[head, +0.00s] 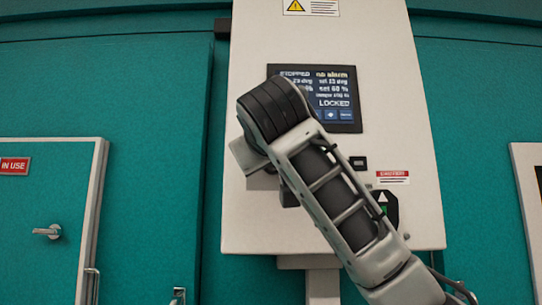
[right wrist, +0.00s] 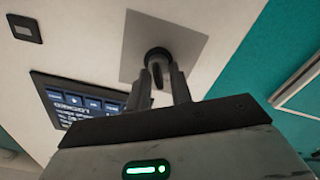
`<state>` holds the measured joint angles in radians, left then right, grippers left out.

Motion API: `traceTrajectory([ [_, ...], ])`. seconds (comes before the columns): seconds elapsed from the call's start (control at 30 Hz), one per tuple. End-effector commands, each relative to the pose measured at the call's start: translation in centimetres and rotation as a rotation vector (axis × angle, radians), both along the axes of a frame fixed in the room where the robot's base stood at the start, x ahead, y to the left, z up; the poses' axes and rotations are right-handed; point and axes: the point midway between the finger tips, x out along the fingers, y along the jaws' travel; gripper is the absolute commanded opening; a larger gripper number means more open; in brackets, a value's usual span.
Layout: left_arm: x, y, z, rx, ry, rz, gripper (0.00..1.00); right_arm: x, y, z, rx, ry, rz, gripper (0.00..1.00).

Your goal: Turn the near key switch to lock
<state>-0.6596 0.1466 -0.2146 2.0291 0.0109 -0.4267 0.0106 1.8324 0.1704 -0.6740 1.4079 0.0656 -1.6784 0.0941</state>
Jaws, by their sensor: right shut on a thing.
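The near key switch (right wrist: 157,53) is a dark round lock with a key, on a square grey plate (right wrist: 190,40) on the white control panel (head: 385,60). In the right wrist view my right gripper (right wrist: 161,76) has its two fingers on either side of the key and is shut on it. In the head view my right arm hides the switch and most of the gripper. The panel's screen (head: 345,115) reads "STOPPED", "no alarm" and "LOCKED"; it also shows in the right wrist view (right wrist: 60,98). My left gripper is in neither view.
A black control with a light triangle (head: 384,200) and a red-headed label (head: 392,177) sit right of my arm. A teal door with an "IN USE" sign (head: 14,166) and a handle (head: 47,231) is at left. A warning label (head: 311,7) is on top.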

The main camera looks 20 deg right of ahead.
Motion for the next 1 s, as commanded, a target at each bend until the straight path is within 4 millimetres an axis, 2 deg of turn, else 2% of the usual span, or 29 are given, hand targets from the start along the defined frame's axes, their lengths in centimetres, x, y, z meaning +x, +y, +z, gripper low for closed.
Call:
traceTrajectory([
  [0.5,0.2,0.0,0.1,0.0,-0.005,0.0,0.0,0.0,0.1,0.0,-0.021,0.005,0.002,0.0],
  [0.53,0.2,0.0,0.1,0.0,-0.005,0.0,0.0,0.0,0.1,0.0,-0.021,0.005,0.002,0.27],
  [0.87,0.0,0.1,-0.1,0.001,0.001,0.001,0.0,-0.2,0.1,0.0,-0.02,0.004,0.002,0.28],
  [1.0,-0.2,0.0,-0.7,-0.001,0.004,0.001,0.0,-1.5,0.5,-0.1,-0.019,0.002,0.003,0.28],
])
